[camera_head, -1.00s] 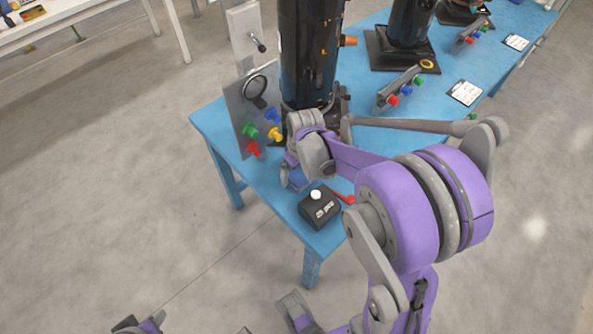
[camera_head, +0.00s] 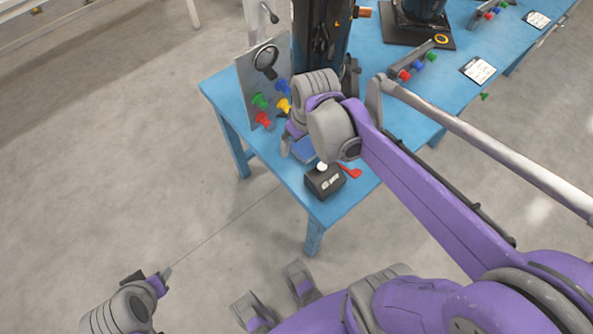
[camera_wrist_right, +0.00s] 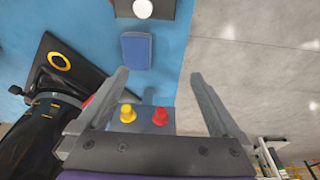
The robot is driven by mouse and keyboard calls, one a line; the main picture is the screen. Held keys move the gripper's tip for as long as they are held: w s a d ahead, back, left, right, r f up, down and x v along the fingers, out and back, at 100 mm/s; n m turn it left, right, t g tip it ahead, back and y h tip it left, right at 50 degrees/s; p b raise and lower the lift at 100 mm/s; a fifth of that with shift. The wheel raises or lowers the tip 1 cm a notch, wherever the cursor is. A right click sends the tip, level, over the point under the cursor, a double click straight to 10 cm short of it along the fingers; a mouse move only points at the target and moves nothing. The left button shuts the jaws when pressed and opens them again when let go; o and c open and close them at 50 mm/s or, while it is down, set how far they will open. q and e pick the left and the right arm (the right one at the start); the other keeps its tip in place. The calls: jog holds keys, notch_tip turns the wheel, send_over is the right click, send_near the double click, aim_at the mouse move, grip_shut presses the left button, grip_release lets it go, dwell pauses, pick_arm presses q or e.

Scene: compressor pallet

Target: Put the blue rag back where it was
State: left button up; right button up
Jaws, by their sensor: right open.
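The blue rag (camera_head: 306,150) lies flat on the blue table, partly hidden by my right arm in the head view. In the right wrist view the whole rag (camera_wrist_right: 137,51) shows as a darker blue rectangle. My right gripper (camera_head: 291,147) is just above the table beside the rag. In the wrist view its two fingers (camera_wrist_right: 160,76) are spread wide and empty, with the rag past their tips, nearer the left finger. My left gripper (camera_head: 150,277) hangs low at the lower left, over the floor and away from the table; its jaw state is unclear.
A black box with a white button (camera_head: 324,181) stands beside the rag, near the table (camera_head: 345,205) corner, with a red object (camera_head: 350,171) next to it. An upright panel (camera_head: 250,92) with colored knobs and a black compressor column (camera_head: 318,45) stand behind.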

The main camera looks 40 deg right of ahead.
jog(key=s+a+f+t, duration=0.2)
jog(key=s+a+f, duration=0.1)
jog(key=s+a, duration=0.5)
jog(key=shift+s+m+t, duration=0.3)
jog(key=shift+s, duration=0.2)
jog(key=shift+r, duration=0.1)
notch_tip(320, 180, up, 7)
jog(key=w+p, duration=0.1)
jog(key=p, duration=0.5)
jog(key=shift+w+r+p, duration=0.15)
jog(key=shift+p, duration=0.25)
